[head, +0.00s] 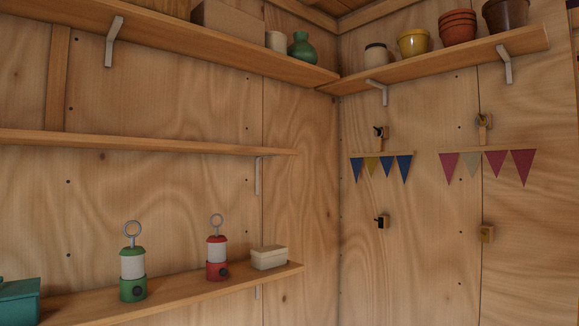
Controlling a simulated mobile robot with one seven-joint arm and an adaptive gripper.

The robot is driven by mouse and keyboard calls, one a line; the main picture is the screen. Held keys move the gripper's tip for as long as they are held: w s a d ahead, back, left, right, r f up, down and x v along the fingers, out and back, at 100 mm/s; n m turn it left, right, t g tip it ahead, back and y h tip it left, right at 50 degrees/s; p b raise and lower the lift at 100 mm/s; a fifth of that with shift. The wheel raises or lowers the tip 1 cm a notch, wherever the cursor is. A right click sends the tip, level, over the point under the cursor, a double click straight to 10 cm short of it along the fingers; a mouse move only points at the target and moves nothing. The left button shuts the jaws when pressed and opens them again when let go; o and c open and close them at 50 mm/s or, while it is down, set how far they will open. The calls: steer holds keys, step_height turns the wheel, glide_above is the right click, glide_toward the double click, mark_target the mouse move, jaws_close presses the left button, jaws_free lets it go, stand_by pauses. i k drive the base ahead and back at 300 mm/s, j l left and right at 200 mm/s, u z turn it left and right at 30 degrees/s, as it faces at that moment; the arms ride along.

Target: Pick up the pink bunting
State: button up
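The pink bunting (488,166) hangs on the right plywood wall, at the right of the head view. It is a row of triangular flags, mostly dark pink with one pale grey-beige flag, under a thin wooden strip. A small wall hook (484,121) with a tan piece sits just above its strip. I cannot tell exactly how the strip is held on it. My gripper is not in view.
A blue and yellow bunting (381,167) hangs to the left. More hooks (382,222) (487,233) sit below. A high shelf (440,62) with pots is above. Left shelves hold a green lantern (133,266), a red lantern (217,252) and a cream box (269,258).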

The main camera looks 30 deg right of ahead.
mark_target(523, 154)
steer(key=z, duration=2.15)
steer(key=i+l+u, duration=0.1)
steer(key=i+l, duration=0.35)
steer(key=i+l+u, duration=0.15)
steer(key=i+l, duration=0.3)
steer(key=i+l+u, duration=0.1)
steer(key=i+l, duration=0.3)
steer(key=l, duration=0.15)
steer(key=i+l+u, duration=0.1)
steer(key=i+l, duration=0.3)
steer(key=l, duration=0.15)
